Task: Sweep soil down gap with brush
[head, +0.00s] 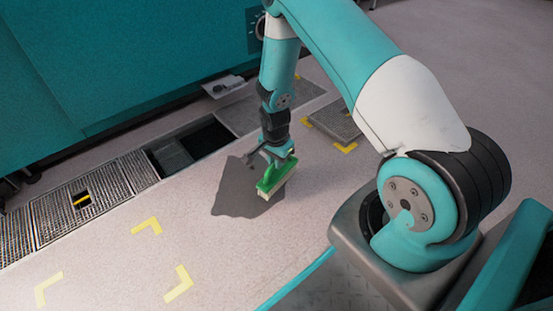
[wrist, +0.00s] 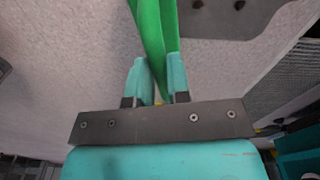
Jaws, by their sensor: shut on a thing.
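My gripper (head: 279,152) points down and is shut on the green handle of the brush (head: 271,182). The brush's pale bristles face down over the right part of a dark grey patch (head: 232,195) on the floor, which looks like the soil. I cannot tell whether the bristles touch it. In the wrist view the teal fingers of my gripper (wrist: 157,80) close around the green brush handle (wrist: 153,30); the bristles are out of sight. Part of the dark patch (wrist: 225,22) shows there at upper right, with darker lumps. The open gap (head: 205,138) lies in the grating strip behind the patch.
Metal grating panels (head: 82,205) run along the foot of the teal chamber (head: 120,60). A loose floor panel (head: 335,124) lies at right between yellow corner marks. More yellow marks (head: 147,225) lie on clear floor at front left.

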